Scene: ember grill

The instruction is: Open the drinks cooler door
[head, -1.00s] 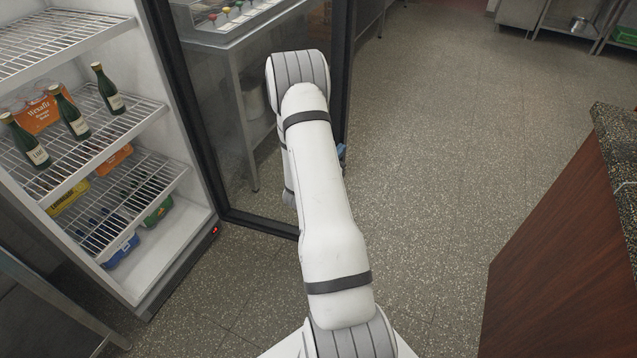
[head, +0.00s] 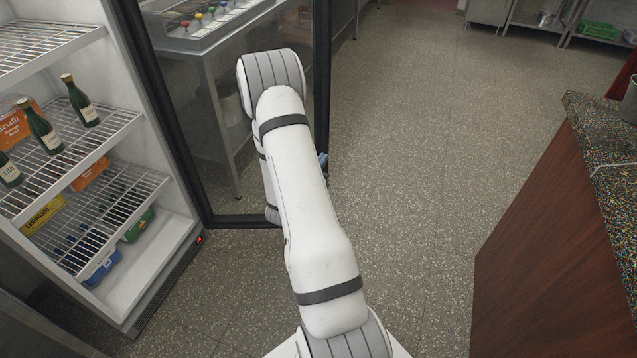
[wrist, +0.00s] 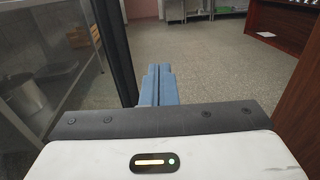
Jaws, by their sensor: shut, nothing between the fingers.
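The drinks cooler (head: 150,270) stands at the left in the head view with its inside exposed. Its glass door (head: 185,110), framed in black, is swung wide open, standing out from the cooler's right side. In the wrist view the door's dark frame edge (wrist: 117,50) runs just left of my gripper (wrist: 158,78). The blue fingers are shut together with nothing between them. In the head view my arm hides most of the gripper; only a bit of blue (head: 323,162) shows beside the door's edge. I cannot tell whether the fingers touch the door.
Green bottles (head: 42,127) and cartons stand on the cooler's wire shelves (head: 100,145). A counter with dark wood panels (head: 540,230) stands at the right. Speckled floor (head: 410,140) between door and counter is clear. A metal table (head: 215,45) shows through the glass.

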